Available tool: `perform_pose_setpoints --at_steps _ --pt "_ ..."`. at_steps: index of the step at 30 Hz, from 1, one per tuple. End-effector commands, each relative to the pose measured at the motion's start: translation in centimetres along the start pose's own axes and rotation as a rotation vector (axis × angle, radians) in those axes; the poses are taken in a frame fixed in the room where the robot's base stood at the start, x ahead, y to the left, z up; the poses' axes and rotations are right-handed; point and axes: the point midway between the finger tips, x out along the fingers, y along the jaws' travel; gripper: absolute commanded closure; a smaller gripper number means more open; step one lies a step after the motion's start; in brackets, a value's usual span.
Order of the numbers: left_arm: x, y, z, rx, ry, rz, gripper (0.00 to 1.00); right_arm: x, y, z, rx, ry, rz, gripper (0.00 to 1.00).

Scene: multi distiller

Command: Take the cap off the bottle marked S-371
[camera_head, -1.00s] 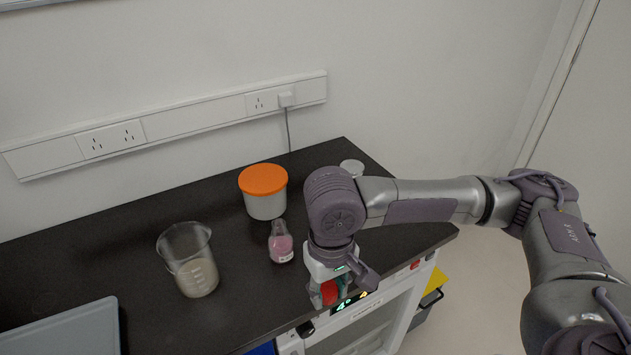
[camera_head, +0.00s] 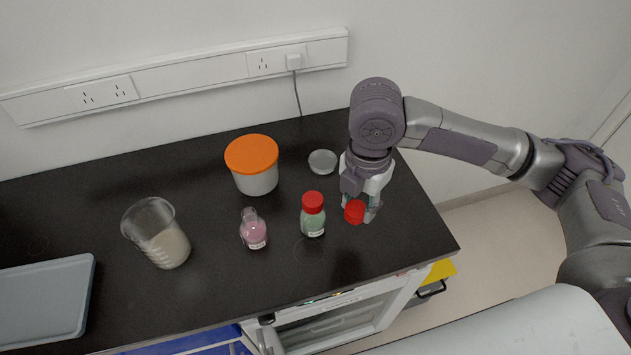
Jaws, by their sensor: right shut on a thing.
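A small bottle (camera_head: 313,222) with green contents, a white label and a red top stands upright on the dark counter. Its label is too small to read, so I cannot confirm S-371. My right gripper (camera_head: 360,208) is just to its right, pointing down, and is shut on a red cap-like piece (camera_head: 355,212). The piece is apart from the green bottle. I cannot tell whether anything is attached behind or beneath it, as the fingers hide part of it. My left gripper is not in view.
A pink flask (camera_head: 254,234) stands left of the bottle. An orange-lidded tub (camera_head: 252,158) and a clear round dish (camera_head: 323,162) are behind. A beaker (camera_head: 160,236) and a grey tray (camera_head: 42,303) are at left. The counter front is clear.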

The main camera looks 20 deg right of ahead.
Motion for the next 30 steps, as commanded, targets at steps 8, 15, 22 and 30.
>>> perform_pose_setpoints --at_steps 8,15,22,30 --pt "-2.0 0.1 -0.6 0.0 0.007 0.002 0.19 -1.7 0.9 0.2 -0.72 0.009 -0.002 1.0" --pt "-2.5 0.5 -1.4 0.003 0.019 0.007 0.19 -2.1 1.3 0.3 -1.032 0.013 -0.002 1.0" --pt "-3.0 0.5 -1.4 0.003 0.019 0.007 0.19 -0.3 4.3 0.9 -1.071 0.017 -0.002 1.0" --pt "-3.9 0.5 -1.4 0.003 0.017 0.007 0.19 3.3 10.1 2.4 -1.069 0.015 -0.003 1.0"
